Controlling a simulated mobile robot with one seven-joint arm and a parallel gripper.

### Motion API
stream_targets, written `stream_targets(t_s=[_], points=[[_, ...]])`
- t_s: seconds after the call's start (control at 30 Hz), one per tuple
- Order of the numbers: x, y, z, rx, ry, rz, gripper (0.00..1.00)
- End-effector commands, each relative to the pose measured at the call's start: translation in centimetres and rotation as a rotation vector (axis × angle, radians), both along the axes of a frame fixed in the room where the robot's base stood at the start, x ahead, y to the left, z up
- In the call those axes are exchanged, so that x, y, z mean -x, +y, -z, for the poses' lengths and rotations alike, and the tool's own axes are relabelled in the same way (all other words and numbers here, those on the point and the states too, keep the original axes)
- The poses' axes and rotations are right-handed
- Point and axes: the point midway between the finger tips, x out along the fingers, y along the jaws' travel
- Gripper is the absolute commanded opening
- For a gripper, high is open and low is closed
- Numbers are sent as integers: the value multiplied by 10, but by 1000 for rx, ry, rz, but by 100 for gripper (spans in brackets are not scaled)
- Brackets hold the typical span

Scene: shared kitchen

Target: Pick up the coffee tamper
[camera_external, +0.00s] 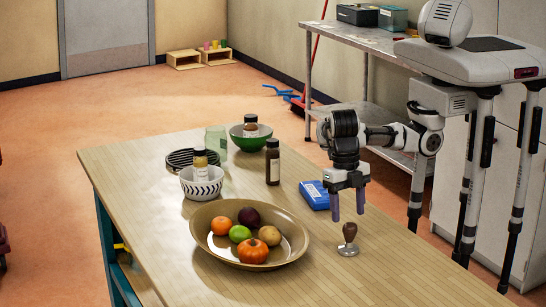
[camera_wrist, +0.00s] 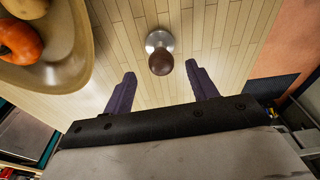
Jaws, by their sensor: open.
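The coffee tamper (camera_external: 348,241) stands upright on the wooden table, with a dark brown knob handle and a round silver base. In the wrist view the tamper (camera_wrist: 161,55) is seen from above, handle toward the camera, ahead of the fingertips and roughly centred between them. My gripper (camera_external: 348,204) is open and empty, pointing down above the table close to the tamper. Its two purple fingers also show in the wrist view (camera_wrist: 162,80), spread apart on either side. The fingers do not appear to touch the tamper.
A wide tan bowl (camera_external: 213,256) of fruit stands left of the tamper. A blue box (camera_external: 314,196) lies behind my gripper. A brown bottle (camera_external: 272,163), a patterned white bowl (camera_external: 201,188) and a green bowl (camera_external: 251,139) stand farther back. The table right of the tamper is clear to its edge.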

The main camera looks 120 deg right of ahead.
Motion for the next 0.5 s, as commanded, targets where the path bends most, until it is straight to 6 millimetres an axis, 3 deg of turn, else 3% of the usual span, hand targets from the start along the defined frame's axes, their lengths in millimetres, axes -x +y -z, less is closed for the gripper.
stream_targets(t_s=[0.1,0.33,0.5], points=[[0,2,16,0,1,1,58],[0,4,31,2,-1,1,58],[1,6,56,2,0,3,58]])
